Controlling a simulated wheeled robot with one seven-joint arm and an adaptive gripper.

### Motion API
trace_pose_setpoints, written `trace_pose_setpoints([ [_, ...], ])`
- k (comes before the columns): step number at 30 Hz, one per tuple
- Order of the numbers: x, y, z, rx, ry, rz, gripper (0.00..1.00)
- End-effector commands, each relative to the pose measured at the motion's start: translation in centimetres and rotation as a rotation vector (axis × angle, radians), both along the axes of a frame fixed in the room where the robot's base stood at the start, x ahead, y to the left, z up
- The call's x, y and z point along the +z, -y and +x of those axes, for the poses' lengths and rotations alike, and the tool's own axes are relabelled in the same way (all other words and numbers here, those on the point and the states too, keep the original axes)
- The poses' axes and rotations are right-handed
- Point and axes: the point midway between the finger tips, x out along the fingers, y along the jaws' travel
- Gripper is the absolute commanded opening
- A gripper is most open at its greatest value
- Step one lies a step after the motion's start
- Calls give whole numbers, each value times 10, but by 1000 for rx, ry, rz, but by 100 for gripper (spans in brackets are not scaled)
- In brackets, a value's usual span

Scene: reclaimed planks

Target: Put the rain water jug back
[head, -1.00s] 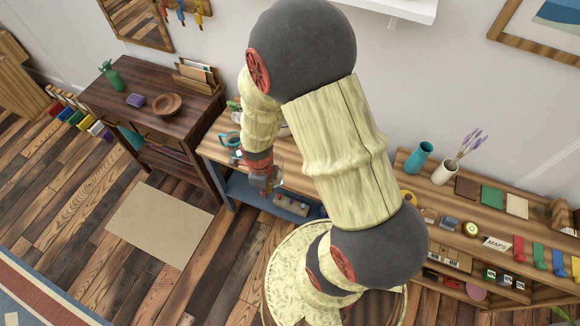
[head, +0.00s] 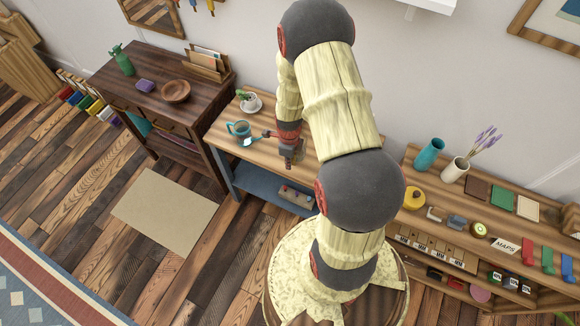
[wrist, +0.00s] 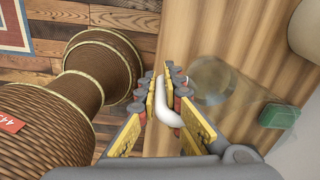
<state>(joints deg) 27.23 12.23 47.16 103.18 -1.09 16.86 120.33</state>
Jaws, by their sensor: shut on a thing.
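My gripper (wrist: 155,90) is shut on a white curved handle (wrist: 173,113) in the wrist view. Right of the fingers is a see-through, glass-like vessel (wrist: 213,80), which looks like the jug this handle belongs to. A green patch (wrist: 281,116) shows at its far right end. Pale wood lies below in that view. In the head view my gripper (head: 291,152) is over the front right part of the low wooden table (head: 222,139). The jug is too small and covered there to make out clearly.
A dark desk (head: 125,88) stands left; a crowded shelf (head: 470,215) stands right.

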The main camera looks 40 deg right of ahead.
Motion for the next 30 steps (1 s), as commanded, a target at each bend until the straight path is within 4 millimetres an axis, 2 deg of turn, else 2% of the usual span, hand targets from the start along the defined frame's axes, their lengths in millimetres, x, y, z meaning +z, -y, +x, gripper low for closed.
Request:
trace_pose_setpoints([
  [4, -7, 6, 3, 0, 1, -1, 0],
  [11, -36, 5, 2, 1, 0, 0, 0],
  [23, -41, 5, 3, 0, 2, -1, 0],
  [24, -40, 5, 2, 0, 0, 0, 9],
  [30, -40, 5, 2, 0, 0, 0, 21],
])
